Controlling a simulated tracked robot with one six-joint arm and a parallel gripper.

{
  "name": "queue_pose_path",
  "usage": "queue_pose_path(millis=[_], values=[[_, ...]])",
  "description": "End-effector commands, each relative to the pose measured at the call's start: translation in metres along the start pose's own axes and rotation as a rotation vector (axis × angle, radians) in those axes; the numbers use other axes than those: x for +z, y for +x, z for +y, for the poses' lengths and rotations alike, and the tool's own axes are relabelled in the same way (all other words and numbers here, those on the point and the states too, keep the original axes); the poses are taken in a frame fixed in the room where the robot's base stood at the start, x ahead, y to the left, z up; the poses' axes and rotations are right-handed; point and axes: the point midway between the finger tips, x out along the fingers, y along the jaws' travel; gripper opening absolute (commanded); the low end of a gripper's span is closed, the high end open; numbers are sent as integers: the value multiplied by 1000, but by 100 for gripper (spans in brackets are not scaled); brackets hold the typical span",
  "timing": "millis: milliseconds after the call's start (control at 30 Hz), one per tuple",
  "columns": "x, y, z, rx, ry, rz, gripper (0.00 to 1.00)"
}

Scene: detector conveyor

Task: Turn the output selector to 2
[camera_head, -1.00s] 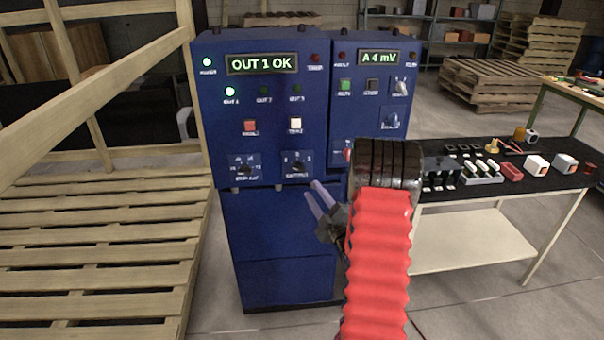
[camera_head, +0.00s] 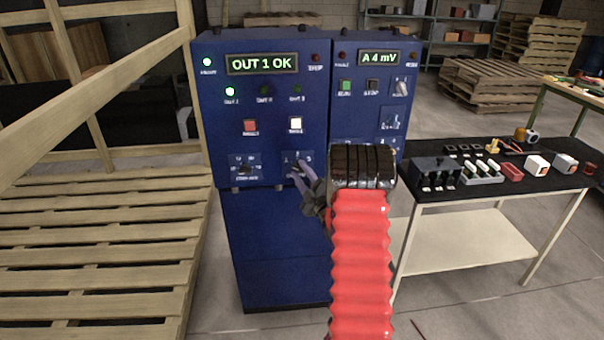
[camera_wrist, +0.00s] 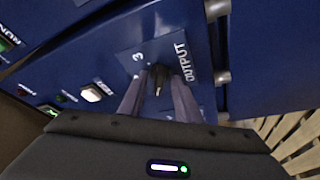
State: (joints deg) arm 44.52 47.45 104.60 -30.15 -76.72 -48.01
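The output selector is a small dark knob on the lower right of the left blue cabinet's front. In the wrist view the knob (camera_wrist: 158,76) shows beside the word OUTPUT and a 3, its pointer partly between my fingers. My gripper (camera_head: 297,176) is at this selector in the head view, fingers covering part of its plate (camera_head: 288,157). In the wrist view my gripper (camera_wrist: 156,88) has its two fingers apart, one on each side of the knob, with no clear contact. The display (camera_head: 262,64) reads OUT 1 OK, and the leftmost output lamp (camera_head: 229,91) is lit green.
Another selector (camera_head: 245,170) sits left of this one. Above are a red button (camera_head: 250,126) and a lit white button (camera_head: 295,124). A right-hand cabinet panel (camera_head: 372,100) reads A 4 mV. A black-topped table (camera_head: 480,185) with small parts stands right; wooden pallets (camera_head: 90,250) lie left.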

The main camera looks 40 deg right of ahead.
Motion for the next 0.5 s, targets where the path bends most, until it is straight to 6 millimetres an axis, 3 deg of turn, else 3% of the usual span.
queue_pose_path(millis=[67,433,500], values=[[0,0,0,0,0,0,30],[0,-1,0,-1,0,-1,5],[4,0,1,-1,0,-1,4]])
